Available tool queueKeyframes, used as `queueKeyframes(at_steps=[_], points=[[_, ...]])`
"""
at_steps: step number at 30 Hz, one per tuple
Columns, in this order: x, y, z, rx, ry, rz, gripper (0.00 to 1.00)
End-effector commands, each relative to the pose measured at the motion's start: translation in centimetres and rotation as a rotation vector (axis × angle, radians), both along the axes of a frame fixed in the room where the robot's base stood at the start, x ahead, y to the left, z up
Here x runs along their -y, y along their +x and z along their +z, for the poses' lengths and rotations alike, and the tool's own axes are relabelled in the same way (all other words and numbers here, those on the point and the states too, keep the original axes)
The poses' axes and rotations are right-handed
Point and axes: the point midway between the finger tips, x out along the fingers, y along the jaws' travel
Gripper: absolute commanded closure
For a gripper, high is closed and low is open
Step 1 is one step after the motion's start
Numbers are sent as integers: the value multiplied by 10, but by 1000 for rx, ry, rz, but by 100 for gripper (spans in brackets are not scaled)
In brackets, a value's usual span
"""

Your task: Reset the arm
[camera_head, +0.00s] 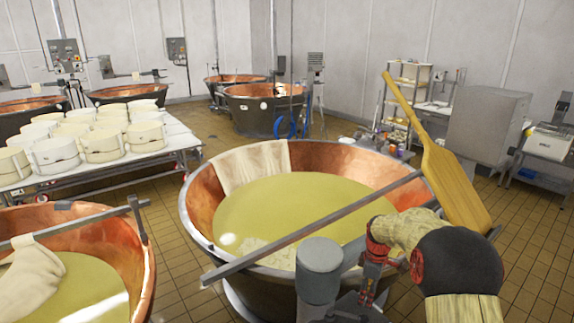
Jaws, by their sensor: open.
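My arm reaches in from the lower right, bent at a large black joint. My gripper (368,287), dark with red parts, points downward in front of the near copper vat (350,165). It is open, and I see nothing held in it. Its fingertips are small and partly lost against the dark parts below. The vat holds yellowish liquid, and a pale cloth (250,167) hangs over its back rim. A grey bar (300,234) lies across the vat, behind my gripper.
A wooden paddle (447,172) leans upright at the vat's right, close behind my arm. Another copper vat (128,250) stands at lower left. A white table (178,137) bears several round moulds. Tiled floor (225,128) is clear toward the back.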

Motion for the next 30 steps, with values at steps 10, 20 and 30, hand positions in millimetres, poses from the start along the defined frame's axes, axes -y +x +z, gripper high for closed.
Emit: queueKeyframes(at_steps=[10, 20, 30], points=[[-17, -82, 1, -86, 4, -512, 58], [-49, -172, 72, -17, 14, -880, 58], [-77, -262, 123, 106, 75, -1079, 58]])
